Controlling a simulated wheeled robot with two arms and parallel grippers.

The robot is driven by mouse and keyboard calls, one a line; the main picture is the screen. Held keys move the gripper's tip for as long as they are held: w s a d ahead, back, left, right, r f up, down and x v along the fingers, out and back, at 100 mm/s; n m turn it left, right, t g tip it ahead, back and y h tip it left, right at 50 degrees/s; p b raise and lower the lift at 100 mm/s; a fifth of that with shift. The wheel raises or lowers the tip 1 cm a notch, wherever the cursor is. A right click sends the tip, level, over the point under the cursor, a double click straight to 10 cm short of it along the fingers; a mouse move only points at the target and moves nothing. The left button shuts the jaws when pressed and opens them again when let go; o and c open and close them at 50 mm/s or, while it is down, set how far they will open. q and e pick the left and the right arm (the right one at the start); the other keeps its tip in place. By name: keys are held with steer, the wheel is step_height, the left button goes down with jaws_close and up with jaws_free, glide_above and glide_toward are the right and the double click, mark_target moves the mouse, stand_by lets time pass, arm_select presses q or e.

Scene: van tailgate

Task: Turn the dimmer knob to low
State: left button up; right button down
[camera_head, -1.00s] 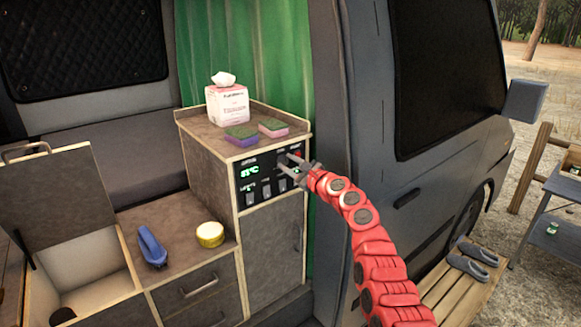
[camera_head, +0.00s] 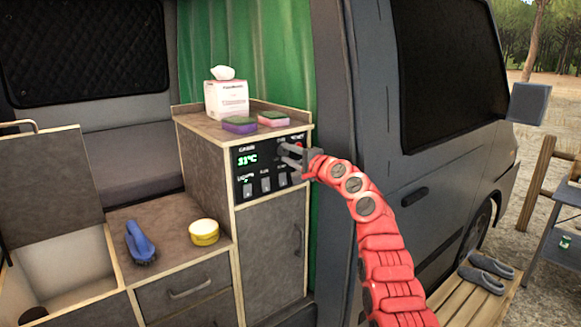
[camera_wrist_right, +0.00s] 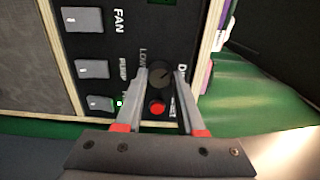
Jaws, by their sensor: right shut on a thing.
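The dimmer knob (camera_wrist_right: 160,76) is a round black knob on the black control panel (camera_head: 247,190). In the right wrist view it sits between the two fingers of my right gripper (camera_wrist_right: 165,80), which is shut on it. A pointer line shows on its face, but its exact setting is hard to read. In the head view my right gripper (camera_head: 292,157) reaches the panel's upper right part and hides the knob. My left gripper is not in view.
A red button (camera_wrist_right: 157,108) sits close beside the knob between the fingers. Switches (camera_head: 265,185) line the panel's lower part. A tissue box (camera_head: 227,99) and two sponges (camera_head: 239,125) stand on the cabinet top (camera_head: 200,124). The van's door pillar (camera_head: 335,130) is right of the panel.

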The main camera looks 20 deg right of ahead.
steer(key=n+b, duration=0.2)
steer(key=shift+d+r+n+b, duration=0.1)
steer(key=shift+d+n+b, duration=0.15)
steer(key=shift+n+b, duration=0.15)
steer(key=shift+w+a+r+n+b, duration=0.15)
steer(key=shift+n+b, duration=0.6)
steer(key=shift+n, duration=1.85)
steer(key=shift+s+d+r+n+b, duration=0.15)
steer(key=shift+n+b, duration=0.55)
steer(key=shift+n, duration=1.9)
steer(key=shift+w+a, duration=0.1)
steer(key=c, duration=0.8)
jaws_free()
steer(key=shift+c, duration=0.2)
steer(key=o, duration=0.3)
steer(key=shift+a+f, duration=0.15)
steer(key=shift+f, duration=0.05)
steer(key=shift+o, duration=0.2)
